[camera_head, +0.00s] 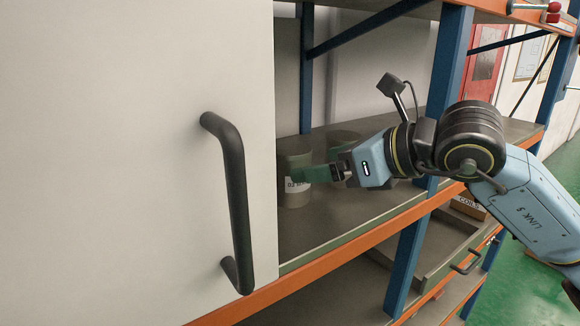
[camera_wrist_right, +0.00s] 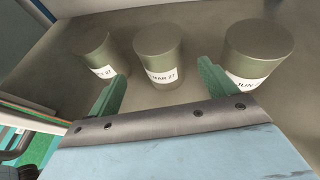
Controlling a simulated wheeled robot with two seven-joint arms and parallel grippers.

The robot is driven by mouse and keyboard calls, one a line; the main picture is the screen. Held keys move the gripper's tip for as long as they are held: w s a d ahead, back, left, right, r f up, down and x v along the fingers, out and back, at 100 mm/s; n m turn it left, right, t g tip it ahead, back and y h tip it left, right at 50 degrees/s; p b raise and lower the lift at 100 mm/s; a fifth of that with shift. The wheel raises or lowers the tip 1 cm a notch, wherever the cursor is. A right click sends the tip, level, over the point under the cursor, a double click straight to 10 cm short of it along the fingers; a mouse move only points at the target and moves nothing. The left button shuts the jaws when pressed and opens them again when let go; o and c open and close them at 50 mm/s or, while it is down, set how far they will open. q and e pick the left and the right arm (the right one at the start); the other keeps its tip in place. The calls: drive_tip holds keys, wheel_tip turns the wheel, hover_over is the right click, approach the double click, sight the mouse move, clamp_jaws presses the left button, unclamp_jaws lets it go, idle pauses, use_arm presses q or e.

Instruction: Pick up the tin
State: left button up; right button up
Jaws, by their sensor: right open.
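Three olive-grey tins with white labels stand upright on the shelf. In the right wrist view they are a left tin (camera_wrist_right: 94,46), a middle tin (camera_wrist_right: 160,46) and a right tin (camera_wrist_right: 258,44). My right gripper (camera_wrist_right: 162,74) is open, its green fingers pointing at the middle tin, one towards each side of it; I cannot tell whether they touch it. In the head view my right gripper (camera_head: 316,174) reaches in from the right and partly covers a labelled tin (camera_head: 294,160). Another tin (camera_head: 344,136) shows behind the gripper, partly hidden. My left gripper is not in view.
A large white panel with a black handle (camera_head: 232,190) fills the left of the head view, beside the shelf opening. The shelf (camera_head: 325,222) has an orange front beam (camera_head: 350,247) and blue uprights (camera_head: 445,70). A drawer (camera_head: 450,265) sits below.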

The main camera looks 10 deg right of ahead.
sight(307, 164)
drive_tip(key=shift+w+a+f, duration=0.2)
drive_tip(key=shift+w+a, duration=0.25)
drive_tip(key=shift+w, duration=0.1)
drive_tip(key=shift+w+a+f, duration=0.15)
drive_tip(key=shift+w, duration=0.1)
drive_tip(key=shift+w+a+f+p, duration=0.15)
drive_tip(key=shift+w+a+p, duration=0.25)
drive_tip(key=shift+p, duration=0.1)
drive_tip(key=p+x, duration=0.1)
drive_tip(key=x, duration=0.2)
drive_tip(key=shift+w+a+f+p, duration=0.1)
drive_tip(key=shift+w+p, duration=0.2)
drive_tip(key=shift+w, duration=0.1)
drive_tip(key=shift+w+a+f, duration=0.15)
drive_tip(key=shift+c, duration=0.2)
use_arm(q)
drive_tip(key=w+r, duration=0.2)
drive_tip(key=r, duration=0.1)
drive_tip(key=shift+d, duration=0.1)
use_arm(e)
drive_tip(key=c, duration=1.2)
